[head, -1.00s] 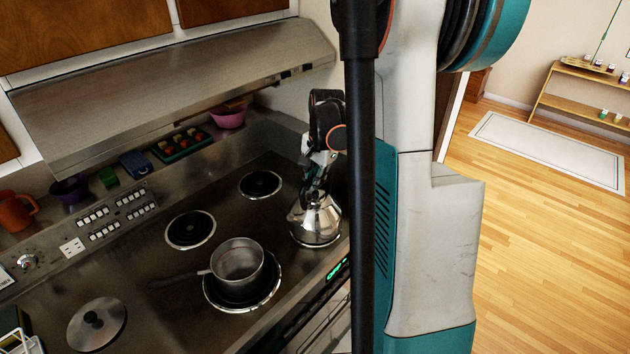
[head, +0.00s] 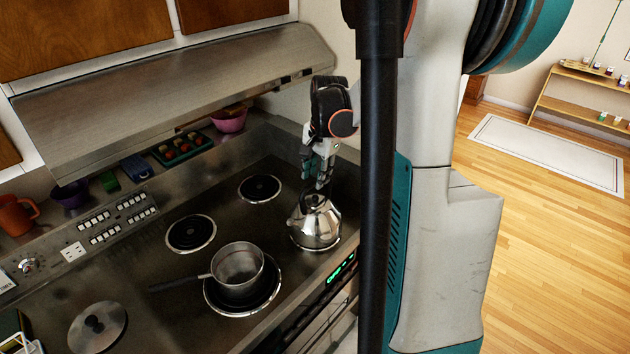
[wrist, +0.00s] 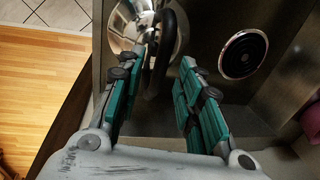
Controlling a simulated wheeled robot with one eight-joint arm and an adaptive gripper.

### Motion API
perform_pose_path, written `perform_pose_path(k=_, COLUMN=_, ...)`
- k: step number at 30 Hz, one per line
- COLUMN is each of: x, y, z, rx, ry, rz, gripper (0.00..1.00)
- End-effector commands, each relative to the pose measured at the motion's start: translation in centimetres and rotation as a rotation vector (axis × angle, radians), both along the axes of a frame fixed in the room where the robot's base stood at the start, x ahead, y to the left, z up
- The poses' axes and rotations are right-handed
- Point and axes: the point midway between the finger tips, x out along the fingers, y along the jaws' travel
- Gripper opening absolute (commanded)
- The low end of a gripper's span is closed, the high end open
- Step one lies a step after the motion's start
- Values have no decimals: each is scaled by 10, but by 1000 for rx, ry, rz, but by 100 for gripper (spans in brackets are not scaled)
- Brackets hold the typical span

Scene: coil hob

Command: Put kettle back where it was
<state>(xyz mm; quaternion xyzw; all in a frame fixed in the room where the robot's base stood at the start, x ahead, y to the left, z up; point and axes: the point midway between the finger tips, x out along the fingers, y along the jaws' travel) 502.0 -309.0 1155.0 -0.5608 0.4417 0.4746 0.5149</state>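The shiny metal kettle (head: 316,226) stands upright on the front right burner of the hob in the head view. Its body (wrist: 124,28) shows at the top left of the wrist view, with its dark curved handle (wrist: 168,48) beside the left finger. My gripper (head: 323,184) is just above the kettle, fingers pointing down. In the wrist view my gripper (wrist: 169,54) has its two fingers well apart, with no grip on the handle. The handle lies near the fingertips; whether it touches the left finger I cannot tell.
A saucepan (head: 238,268) sits on the front left burner, its handle pointing left. The two back burners (head: 190,232) and (head: 259,188) are empty. A lid (head: 97,327) lies at the front left. Bowls and a tray (head: 184,148) line the back ledge under the hood (head: 180,88).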

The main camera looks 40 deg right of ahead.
Motion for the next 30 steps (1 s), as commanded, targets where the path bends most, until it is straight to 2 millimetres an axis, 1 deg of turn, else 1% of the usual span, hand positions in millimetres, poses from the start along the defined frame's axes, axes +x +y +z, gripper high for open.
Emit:
perform_pose_path(k=1, x=-3, y=0, z=14, rx=0, ry=0, rz=-1, gripper=33)
perform_pose_path(k=6, x=-8, y=0, z=45, rx=0, ry=0, rz=-1, gripper=33)
perform_pose_path(k=9, x=-10, y=0, z=59, rx=0, ry=0, rz=-1, gripper=33)
perform_pose_path(k=12, x=-11, y=0, z=68, rx=0, ry=0, rz=-1, gripper=33)
perform_pose_path(k=17, x=-12, y=0, z=73, rx=0, ry=0, rz=-1, gripper=33)
perform_pose_path(k=30, x=-12, y=0, z=73, rx=0, ry=0, rz=-1, gripper=33)
